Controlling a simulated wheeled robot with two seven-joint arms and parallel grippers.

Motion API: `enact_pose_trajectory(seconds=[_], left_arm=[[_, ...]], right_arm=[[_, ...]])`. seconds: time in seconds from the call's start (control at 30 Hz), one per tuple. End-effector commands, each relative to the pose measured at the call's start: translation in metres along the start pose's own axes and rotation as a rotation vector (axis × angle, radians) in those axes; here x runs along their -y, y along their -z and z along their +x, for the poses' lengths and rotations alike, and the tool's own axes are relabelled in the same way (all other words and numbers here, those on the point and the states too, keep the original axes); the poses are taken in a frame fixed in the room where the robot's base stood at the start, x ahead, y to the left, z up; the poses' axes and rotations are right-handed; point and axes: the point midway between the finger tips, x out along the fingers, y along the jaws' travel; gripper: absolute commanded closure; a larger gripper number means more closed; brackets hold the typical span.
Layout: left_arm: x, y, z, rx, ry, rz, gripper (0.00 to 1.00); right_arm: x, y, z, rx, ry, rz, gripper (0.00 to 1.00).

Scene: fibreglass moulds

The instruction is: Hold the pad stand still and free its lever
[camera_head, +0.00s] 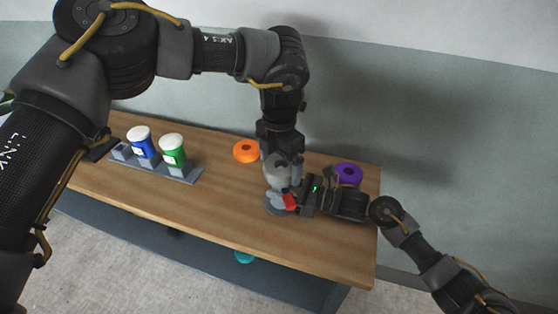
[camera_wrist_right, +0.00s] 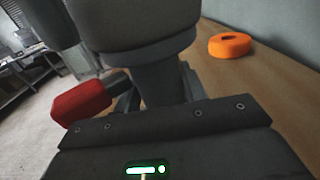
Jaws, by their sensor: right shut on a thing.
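The grey pad stand (camera_head: 276,175) stands upright on the wooden table, with its round base on the tabletop. Its red lever (camera_head: 290,202) sticks out low on the near side. In the right wrist view the red lever (camera_wrist_right: 82,103) is left of the dark stand column (camera_wrist_right: 172,82), under the broad grey head. My right gripper (camera_head: 298,196) comes in from the right and is shut on the stand's column. My left gripper (camera_head: 284,160) comes down from above at the stand's head. Its fingertips are partly hidden, so I cannot tell its opening or whether it touches.
An orange ring (camera_head: 246,151) lies left of the stand, and a purple ring (camera_head: 348,174) lies behind my right gripper. A rack (camera_head: 150,164) with blue (camera_head: 143,144) and green (camera_head: 173,151) tubs stands at the left. A teal thing (camera_head: 244,257) shows below the table's front edge.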

Motion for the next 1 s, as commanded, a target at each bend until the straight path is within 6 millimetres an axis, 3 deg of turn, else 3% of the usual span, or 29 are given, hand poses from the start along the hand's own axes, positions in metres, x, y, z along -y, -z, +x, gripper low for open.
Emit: enact_pose_trajectory(seconds=[0.03,0.27,0.3,0.5,0.8,1.0], left_arm=[[0.000,0.000,0.000,0.000,0.000,0.000,0.15],[0.000,0.000,0.000,0.000,0.000,0.000,0.45],[0.000,0.000,0.000,0.000,0.000,0.000,0.49],[0.000,0.000,0.000,0.000,0.000,0.000,0.49],[0.000,0.000,0.000,0.000,0.000,0.000,0.49],[0.000,0.000,0.000,0.000,0.000,0.000,0.49]], right_arm=[[0.000,0.000,0.000,0.000,0.001,0.000,0.95],[0.000,0.000,0.000,0.000,0.001,0.000,0.95],[0.000,0.000,0.000,0.000,0.001,0.000,0.57],[0.000,0.000,0.000,0.000,0.000,0.000,0.33],[0.000,0.000,-0.003,-0.001,0.000,0.000,0.33],[0.001,0.001,-0.030,-0.003,0.001,-0.002,0.33]])
